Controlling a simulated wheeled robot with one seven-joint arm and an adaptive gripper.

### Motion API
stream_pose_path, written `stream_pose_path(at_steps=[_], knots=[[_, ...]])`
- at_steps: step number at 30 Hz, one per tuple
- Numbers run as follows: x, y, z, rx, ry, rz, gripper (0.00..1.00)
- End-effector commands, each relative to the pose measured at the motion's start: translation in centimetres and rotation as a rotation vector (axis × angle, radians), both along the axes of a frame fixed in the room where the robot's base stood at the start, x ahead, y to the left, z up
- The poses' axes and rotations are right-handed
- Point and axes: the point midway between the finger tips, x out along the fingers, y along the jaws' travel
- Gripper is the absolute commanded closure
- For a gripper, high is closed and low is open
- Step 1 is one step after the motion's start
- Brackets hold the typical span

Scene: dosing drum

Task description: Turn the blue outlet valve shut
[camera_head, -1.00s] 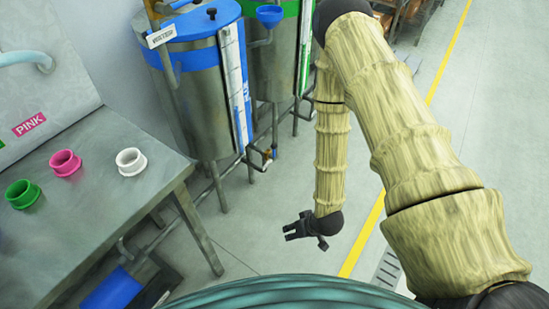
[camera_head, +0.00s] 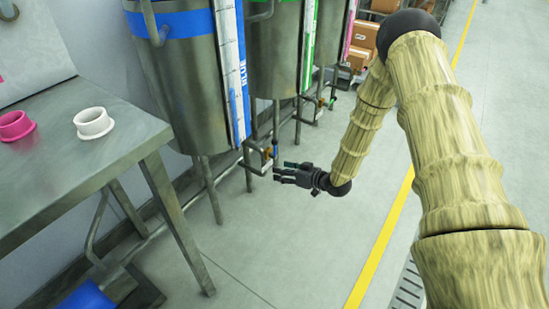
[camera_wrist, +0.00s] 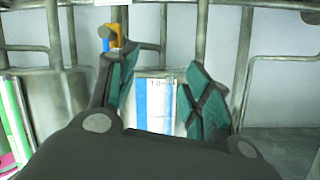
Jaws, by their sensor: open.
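The blue outlet valve (camera_head: 274,151) is a small blue handle on a brass body, low on the pipework under the blue-banded steel drum (camera_head: 178,70). In the wrist view the blue handle (camera_wrist: 106,44) shows beside the upper end of the left finger, against a yellow-orange body. My gripper (camera_head: 280,173) is open and empty. Its fingers point left, just below and beside the valve in the head view. In the wrist view the gap between my fingers (camera_wrist: 158,80) holds nothing. I cannot tell whether a finger touches the handle.
Green-marked drum (camera_head: 275,50) and more pipes stand behind. Thin drum legs and pipes are close around the valve.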

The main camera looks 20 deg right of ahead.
Motion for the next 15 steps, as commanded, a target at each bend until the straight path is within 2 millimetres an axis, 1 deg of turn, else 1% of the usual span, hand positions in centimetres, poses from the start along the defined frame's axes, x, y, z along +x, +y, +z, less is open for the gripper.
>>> stream_pose_path(at_steps=[1, 3, 9, 15], knots=[[1.1, -0.7, -1.3, 0.008, -0.036, 0.012, 0.51], [2.4, -1.4, -1.3, 0.016, -0.083, 0.036, 0.51], [5.3, -3.6, -1.4, 0.036, -0.208, 0.106, 0.51], [7.4, -6.1, -1.5, 0.043, -0.322, 0.183, 0.51]])
